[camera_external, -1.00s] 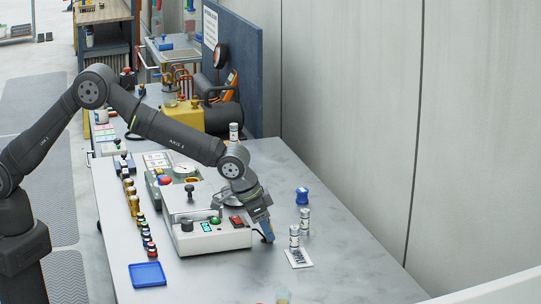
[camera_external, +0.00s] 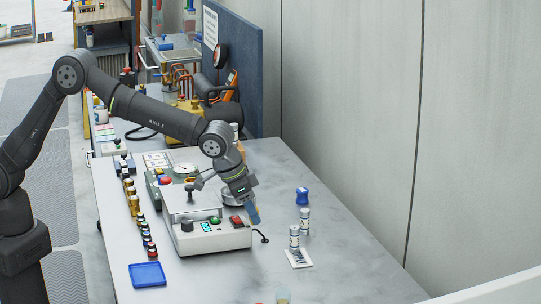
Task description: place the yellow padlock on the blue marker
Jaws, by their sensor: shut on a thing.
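My gripper (camera_external: 254,214) is over the right end of the white bench device, tilted down, its blue fingertips a little above the table. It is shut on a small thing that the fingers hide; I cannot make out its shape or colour. No yellow padlock shows clearly anywhere else on the table. A flat blue square (camera_external: 148,274) with a raised-looking rim lies at the table's front left, and it is the likely blue marker. It is empty and well to the left of my gripper.
The white device (camera_external: 210,238) stands between my gripper and the blue square. A black cable end (camera_external: 264,239) lies by the device.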

